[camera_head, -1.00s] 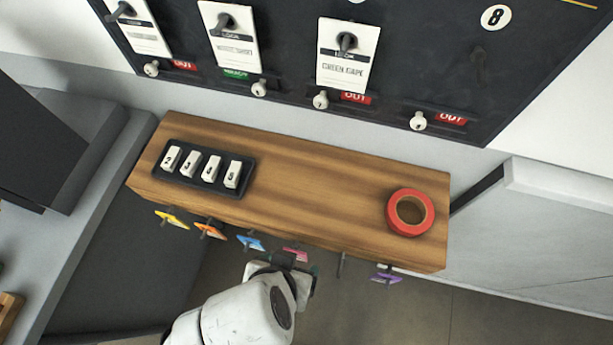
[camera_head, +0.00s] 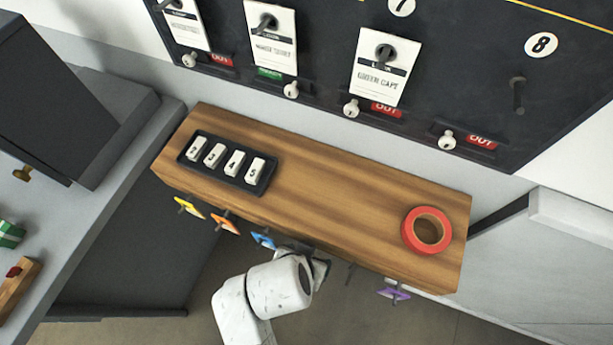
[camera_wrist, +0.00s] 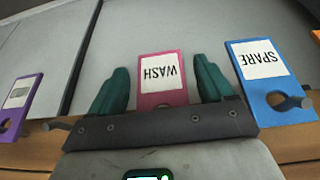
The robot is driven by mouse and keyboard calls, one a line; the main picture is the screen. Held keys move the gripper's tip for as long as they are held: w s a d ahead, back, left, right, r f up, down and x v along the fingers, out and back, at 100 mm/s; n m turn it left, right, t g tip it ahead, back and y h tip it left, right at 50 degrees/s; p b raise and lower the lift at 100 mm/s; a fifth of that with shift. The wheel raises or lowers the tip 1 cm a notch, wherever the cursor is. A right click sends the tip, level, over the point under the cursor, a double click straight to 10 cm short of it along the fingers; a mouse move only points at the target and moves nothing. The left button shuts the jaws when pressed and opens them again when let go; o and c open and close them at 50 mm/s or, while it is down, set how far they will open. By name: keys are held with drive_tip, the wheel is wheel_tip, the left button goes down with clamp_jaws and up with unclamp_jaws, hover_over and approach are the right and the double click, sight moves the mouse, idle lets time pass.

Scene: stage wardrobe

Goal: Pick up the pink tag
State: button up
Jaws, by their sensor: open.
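The pink tag (camera_wrist: 162,80), with a white label reading WASH, shows upside down in the wrist view between the two green fingers of my gripper (camera_wrist: 165,84). The fingers are open, one on each side of the tag, with a small gap visible at each side. In the head view my gripper (camera_head: 312,262) is at the front edge of the wooden shelf (camera_head: 330,195), and the pink tag is hidden there behind it.
A blue SPARE tag (camera_wrist: 265,80) hangs close to the right finger; a purple tag (camera_wrist: 18,104) is farther left. Orange (camera_head: 225,222) and yellow (camera_head: 188,208) tags hang along the shelf front. A red tape roll (camera_head: 426,231) and a black tray (camera_head: 262,182) sit on top.

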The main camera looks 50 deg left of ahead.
drive_tip(key=c, duration=1.1)
drive_tip(key=shift+r, duration=0.15)
drive_tip(key=s+d+b, duration=0.1)
drive_tip(key=s+d, duration=0.3)
drive_tip(key=s, duration=0.4)
drive_tip(key=s+d+b, duration=0.1)
drive_tip(key=s+d, duration=0.3)
drive_tip(key=s, duration=0.4)
drive_tip(key=shift+d+r+b, duration=0.2)
drive_tip(key=shift+b, duration=0.15)
